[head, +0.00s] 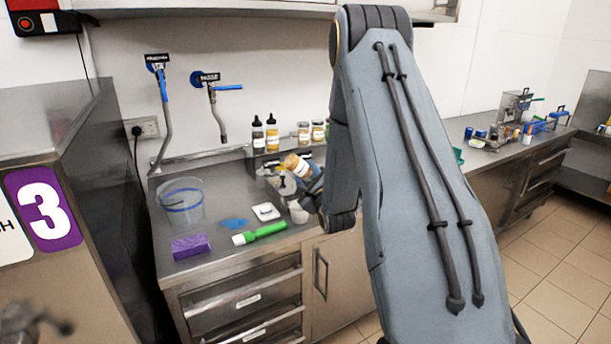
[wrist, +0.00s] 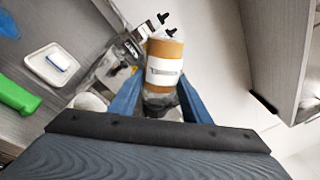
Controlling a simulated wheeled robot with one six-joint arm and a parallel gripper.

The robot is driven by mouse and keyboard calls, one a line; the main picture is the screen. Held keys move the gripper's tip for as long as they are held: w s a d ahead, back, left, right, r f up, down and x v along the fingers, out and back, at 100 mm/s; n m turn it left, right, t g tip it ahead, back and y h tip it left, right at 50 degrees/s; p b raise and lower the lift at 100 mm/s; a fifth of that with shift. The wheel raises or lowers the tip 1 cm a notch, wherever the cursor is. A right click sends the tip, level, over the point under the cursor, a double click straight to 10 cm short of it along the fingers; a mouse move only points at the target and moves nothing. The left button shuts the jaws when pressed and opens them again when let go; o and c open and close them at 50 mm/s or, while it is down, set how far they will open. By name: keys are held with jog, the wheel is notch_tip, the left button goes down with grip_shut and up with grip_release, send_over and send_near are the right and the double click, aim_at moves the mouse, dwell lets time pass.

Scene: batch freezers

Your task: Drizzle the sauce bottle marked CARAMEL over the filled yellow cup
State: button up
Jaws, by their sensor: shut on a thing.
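My gripper (head: 306,178) is shut on a tan-filled bottle (head: 294,163), held tilted above the counter. In the wrist view the bottle (wrist: 165,62) sits between the two blue fingers and has a white label band. Its lettering is too small to read, so I cannot tell whether it says CARAMEL. A small whitish cup (head: 298,212) stands on the counter below my gripper, partly hidden by my arm. I cannot make out a yellow cup in either view. No sauce stream is visible.
Two black-tipped bottles (head: 272,133) and small jars (head: 304,132) stand at the wall. A clear bucket (head: 183,203), purple block (head: 191,246), blue patch (head: 235,223), white tray (head: 266,211) and green-handled tool (head: 260,233) occupy the counter. My arm hides its right part.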

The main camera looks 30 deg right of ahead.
dwell(0.4)
jog(key=n+b, duration=0.1)
jog(key=n, duration=0.3)
jog(key=shift+r+n, duration=0.65)
jog(key=shift+n, duration=0.5)
jog(key=shift+r+n, duration=0.65)
jog(key=shift+n, duration=0.5)
jog(key=shift+r+n, duration=0.75)
jog(key=shift+n, duration=0.4)
jog(key=shift+r+n, duration=0.75)
jog(key=shift+n, duration=0.4)
